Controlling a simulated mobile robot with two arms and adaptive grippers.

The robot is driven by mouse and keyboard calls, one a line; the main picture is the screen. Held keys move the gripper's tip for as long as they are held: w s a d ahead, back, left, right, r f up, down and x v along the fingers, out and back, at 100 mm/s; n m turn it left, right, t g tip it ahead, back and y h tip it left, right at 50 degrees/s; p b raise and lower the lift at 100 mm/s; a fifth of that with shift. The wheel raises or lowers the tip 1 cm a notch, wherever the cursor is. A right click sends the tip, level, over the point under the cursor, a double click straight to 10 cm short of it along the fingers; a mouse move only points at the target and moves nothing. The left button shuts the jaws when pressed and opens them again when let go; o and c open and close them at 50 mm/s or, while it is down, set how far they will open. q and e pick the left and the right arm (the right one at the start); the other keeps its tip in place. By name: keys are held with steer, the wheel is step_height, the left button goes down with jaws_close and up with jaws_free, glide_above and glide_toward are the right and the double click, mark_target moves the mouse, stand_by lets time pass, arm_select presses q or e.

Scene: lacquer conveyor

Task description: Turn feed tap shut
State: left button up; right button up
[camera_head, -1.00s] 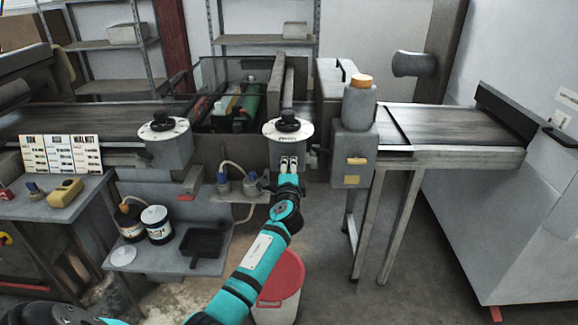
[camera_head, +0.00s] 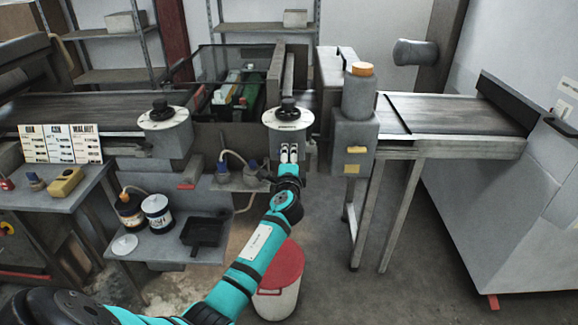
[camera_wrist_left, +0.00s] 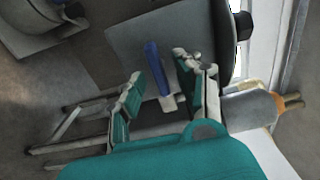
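My left gripper (camera_head: 289,153) is in front of the grey housing under the right-hand dial (camera_head: 288,114). The left wrist view shows its two fingers (camera_wrist_left: 159,76) apart, with a blue lever (camera_wrist_left: 152,58) with a pale end between them. The lever appears to be the tap on the front of the grey housing (camera_wrist_left: 125,38); no label is visible. The fingers stand on either side of it, and I cannot tell whether either touches it. In the head view the gripper hides the lever. My right gripper is not in view.
A grey cylinder with an orange cap (camera_head: 362,70) stands just right of the dial. A second dial (camera_head: 163,116) is at left, with a red handle (camera_head: 188,186) below. A shelf (camera_head: 160,249) holds cans and a black tray. A red-lidded bin (camera_head: 279,268) stands below my arm.

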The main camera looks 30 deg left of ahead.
arm_select(q)
steer(key=v, duration=1.1)
steer(key=shift+s, duration=0.25)
steer(key=shift+f, duration=0.1)
steer(key=s+d+f+n+g+h, duration=0.1)
steer(key=s+d+f+g+h, duration=0.2)
steer(key=f, duration=0.9)
steer(key=s+d+f+g+h, duration=0.15)
steer(key=s+f, duration=0.35)
steer(key=f, duration=0.8)
steer(key=s+d+f+n+g+h, duration=0.15)
steer(key=s+d+f, duration=0.25)
steer(key=f, duration=0.8)
steer(key=s+d+f+n+g+h, duration=0.2)
steer(key=s+f, duration=0.6)
steer(key=s, duration=0.2)
steer(key=s+d+f+n+g+h, duration=0.1)
steer(key=s+f+g, duration=0.2)
steer(key=s+f, duration=0.6)
steer(key=s+d+f+n+g, duration=0.1)
steer(key=s+f+n+g, duration=0.2)
steer(key=s, duration=1.7)
steer(key=shift+f+n+h, duration=0.3)
steer(key=shift+f+n, duration=0.15)
steer(key=shift+f, duration=0.15)
